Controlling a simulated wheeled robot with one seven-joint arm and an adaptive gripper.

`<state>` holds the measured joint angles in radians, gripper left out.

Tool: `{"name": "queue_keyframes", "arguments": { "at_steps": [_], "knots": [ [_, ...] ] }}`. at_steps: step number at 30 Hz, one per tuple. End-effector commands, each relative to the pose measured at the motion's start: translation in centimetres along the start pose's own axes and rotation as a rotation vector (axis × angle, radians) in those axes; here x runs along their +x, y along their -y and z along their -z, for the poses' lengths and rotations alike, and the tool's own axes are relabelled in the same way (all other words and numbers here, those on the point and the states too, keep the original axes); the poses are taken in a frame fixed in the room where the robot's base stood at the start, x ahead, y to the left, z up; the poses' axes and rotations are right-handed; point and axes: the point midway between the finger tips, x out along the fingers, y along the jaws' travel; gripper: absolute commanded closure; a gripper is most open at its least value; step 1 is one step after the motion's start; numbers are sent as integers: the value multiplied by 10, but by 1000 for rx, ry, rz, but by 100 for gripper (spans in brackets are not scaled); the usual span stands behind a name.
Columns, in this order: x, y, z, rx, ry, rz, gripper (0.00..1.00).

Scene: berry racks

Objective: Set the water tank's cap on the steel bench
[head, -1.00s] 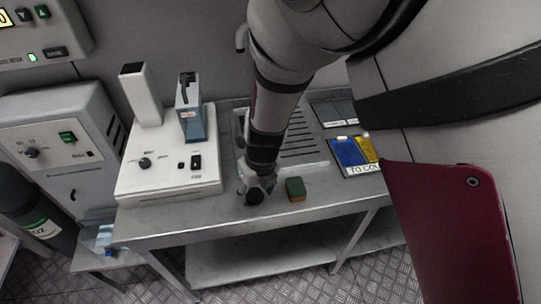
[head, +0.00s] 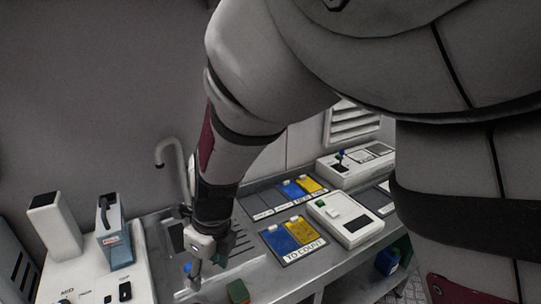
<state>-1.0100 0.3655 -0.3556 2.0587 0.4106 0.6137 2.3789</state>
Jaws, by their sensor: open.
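The water tank (head: 117,250) is a pale blue clear box with a dark handle on the white machine at lower left. My gripper (head: 198,272) points down over the steel bench (head: 168,238), right of the tank and in front of the sink area. It is open and looks empty. A small blue thing (head: 187,268) shows beside its fingers, low on the bench. It may be the tank's cap, but it is too small to be sure. Whether the fingers touch it cannot be told. The tank's top is partly hidden by its handle.
A green and orange sponge (head: 237,291) lies at the bench's front edge, right of my gripper. A tap (head: 168,150) stands behind. Blue and yellow cards on a labelled mat (head: 296,255) and a white device (head: 345,222) lie to the right. A white column (head: 53,222) stands left of the tank.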

Motion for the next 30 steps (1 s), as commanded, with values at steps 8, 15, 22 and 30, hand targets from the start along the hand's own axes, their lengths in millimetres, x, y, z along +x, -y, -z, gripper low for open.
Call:
{"name": "queue_keyframes", "arguments": {
  "at_steps": [8,15,22,30],
  "knots": [
    [-110,44,86,-584,81,46,50],
    [-180,49,177,-1144,33,173,50],
    [-218,30,262,-1648,-166,255,50],
    [-229,8,316,-1982,-378,216,50]
  ]
}}
